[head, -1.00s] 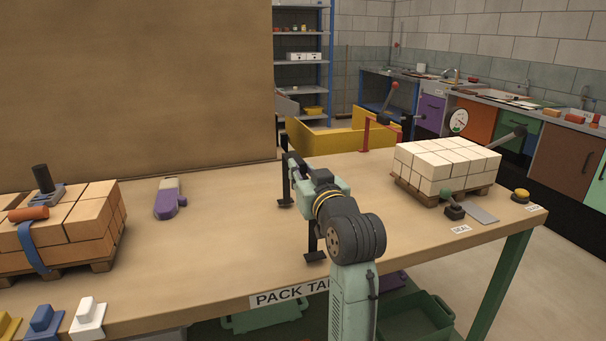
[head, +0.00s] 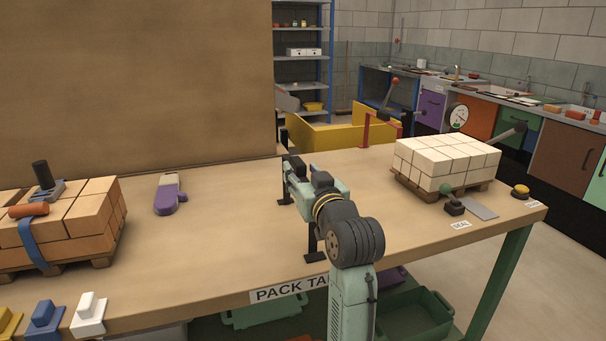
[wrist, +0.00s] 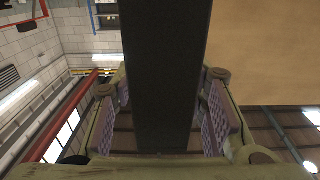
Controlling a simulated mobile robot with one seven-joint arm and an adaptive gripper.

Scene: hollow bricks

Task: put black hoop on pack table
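The black hoop (head: 312,243) stands upright on the pack table (head: 220,240), near its middle, with its flat feet on the tabletop. My gripper (head: 291,172) is at the hoop's upper part, and my arm hides much of the hoop in the head view. In the wrist view a wide black bar of the hoop (wrist: 165,75) runs between the two fingers of my gripper (wrist: 165,110). Both inner pads show, with narrow gaps beside the bar, so the gripper looks open around it. The pack table's front label is partly covered by my arm.
A strapped pallet of tan bricks (head: 75,225) is at the left and a pallet of pale bricks (head: 447,162) at the right. A purple-and-grey object (head: 168,198) lies left of the hoop. The tabletop between is clear. A yellow bin (head: 330,138) stands behind.

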